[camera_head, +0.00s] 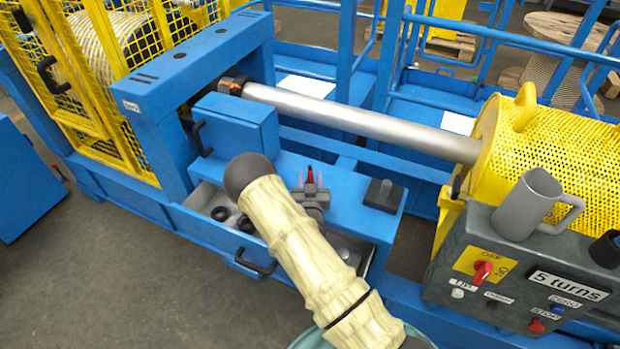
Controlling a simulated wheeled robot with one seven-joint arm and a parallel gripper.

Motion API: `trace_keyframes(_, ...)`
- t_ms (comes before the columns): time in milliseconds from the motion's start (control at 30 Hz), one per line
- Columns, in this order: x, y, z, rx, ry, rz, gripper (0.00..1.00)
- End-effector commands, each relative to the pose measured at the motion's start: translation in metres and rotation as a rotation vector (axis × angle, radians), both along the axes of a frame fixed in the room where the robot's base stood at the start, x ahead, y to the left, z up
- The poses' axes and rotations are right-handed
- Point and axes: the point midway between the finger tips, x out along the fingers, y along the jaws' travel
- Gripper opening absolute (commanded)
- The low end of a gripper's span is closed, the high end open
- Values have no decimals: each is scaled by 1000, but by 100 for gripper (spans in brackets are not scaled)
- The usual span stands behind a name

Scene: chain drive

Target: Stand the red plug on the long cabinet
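The red plug (310,174) is a small, narrow, upright red shape near the middle of the view. It shows between the thin pinkish fingertips of my gripper (310,181). The gripper is small here, and I cannot tell whether the fingers touch the plug or whether the plug rests on anything. The long cabinet seems to be the low blue body with a flat top (350,205), behind and beneath the gripper. My pale arm crosses in front and hides part of it.
A dark block with a peg (383,195) stands on the blue top. An open drawer (215,205) holds dark rings. A steel shaft (360,120) runs behind to a yellow guard (550,140). A grey mug (535,205) stands on the control box (500,270) at right.

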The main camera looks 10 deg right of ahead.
Motion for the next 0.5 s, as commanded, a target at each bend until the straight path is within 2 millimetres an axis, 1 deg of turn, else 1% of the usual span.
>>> trace_keyframes(300, -50, 11, -2, 0, 5, 1, 40)
trace_keyframes(400, -62, 13, -2, 0, 3, 0, 40)
trace_keyframes(500, -68, 14, -1, 0, 2, 0, 40)
